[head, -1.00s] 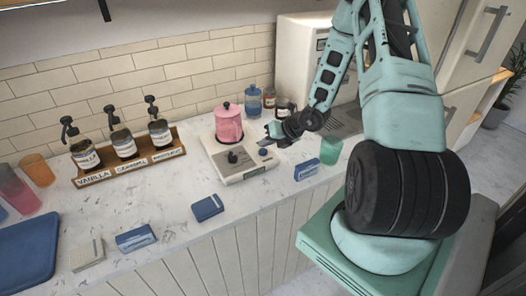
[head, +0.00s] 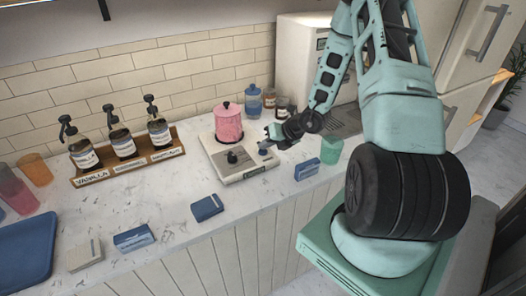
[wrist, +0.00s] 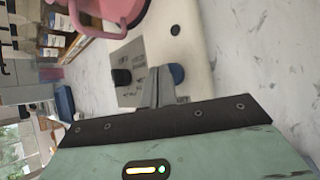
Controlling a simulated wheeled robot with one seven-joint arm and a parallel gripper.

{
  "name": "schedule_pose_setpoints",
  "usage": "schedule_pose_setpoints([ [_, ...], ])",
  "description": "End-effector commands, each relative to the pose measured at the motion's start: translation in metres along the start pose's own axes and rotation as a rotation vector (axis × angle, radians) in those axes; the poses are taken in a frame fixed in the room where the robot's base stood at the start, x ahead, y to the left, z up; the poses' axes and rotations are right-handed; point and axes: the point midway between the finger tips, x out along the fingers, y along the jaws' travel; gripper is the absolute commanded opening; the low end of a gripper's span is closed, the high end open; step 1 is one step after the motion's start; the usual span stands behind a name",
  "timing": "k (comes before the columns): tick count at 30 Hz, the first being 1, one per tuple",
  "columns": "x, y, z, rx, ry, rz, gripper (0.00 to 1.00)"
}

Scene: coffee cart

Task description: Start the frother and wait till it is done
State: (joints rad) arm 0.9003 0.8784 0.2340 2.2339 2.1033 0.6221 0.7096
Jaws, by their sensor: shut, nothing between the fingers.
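The frother is a pink lidded jug (head: 228,124) standing on a white base (head: 222,163). The base has a black knob (head: 232,157), a blue button (head: 263,151) and a small display (head: 255,171) on its front edge. My gripper (head: 269,141) is shut and empty, low over the right side of the base. In the wrist view its closed fingertips (wrist: 157,82) are right beside the blue button (wrist: 177,73), partly covering it; I cannot tell whether they touch it. The black knob (wrist: 121,77) and the pink jug (wrist: 112,8) also show there.
Syrup bottles (head: 123,143) stand in a wooden rack (head: 130,172) to the left. A blue box (head: 307,169) and a green cup (head: 331,152) stand right of the frother. A blue-lidded jar (head: 254,101) is behind it. The counter in front holds several small boxes.

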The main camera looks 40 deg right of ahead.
Motion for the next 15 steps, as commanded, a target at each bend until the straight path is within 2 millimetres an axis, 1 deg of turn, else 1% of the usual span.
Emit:
schedule_pose_setpoints([
  [15,0.0046,-0.0033,-0.0033,0.000,0.000,0.000,0.00],
])
